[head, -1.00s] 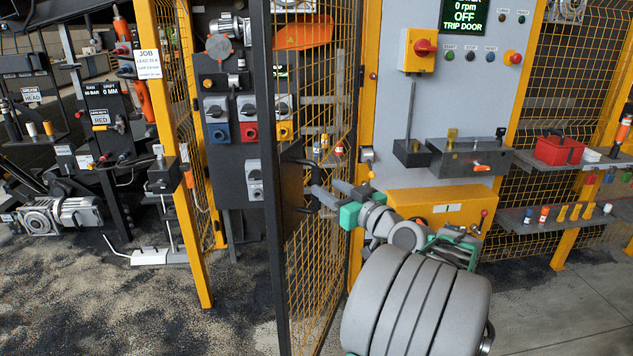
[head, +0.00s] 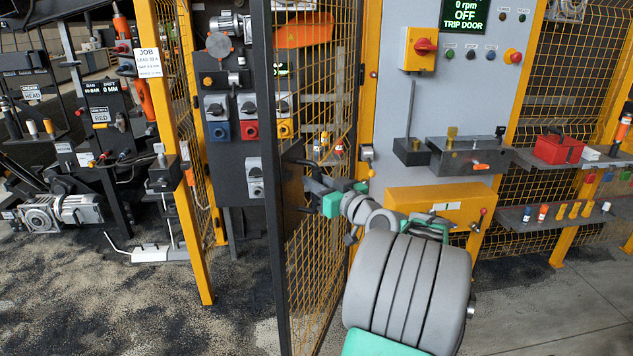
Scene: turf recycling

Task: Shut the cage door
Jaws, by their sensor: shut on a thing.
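The cage door (head: 277,250) is a dark-framed panel of yellow mesh in the middle of the head view. It stands swung out from the yellow post (head: 368,90), so the cage is open. A dark plate (head: 290,195) with a black bar handle (head: 308,188) is on the door near its free edge. My gripper (head: 310,190) is shut on the handle, reaching in from the right. The fingertips are small and partly hidden by the handle.
A yellow post (head: 182,170) with mesh stands left of the opening. Behind the door is a panel of switches (head: 228,120). Right of it are a grey control panel (head: 465,50), a yellow box (head: 440,205) and shelves with small items (head: 560,222). Open floor lies in front.

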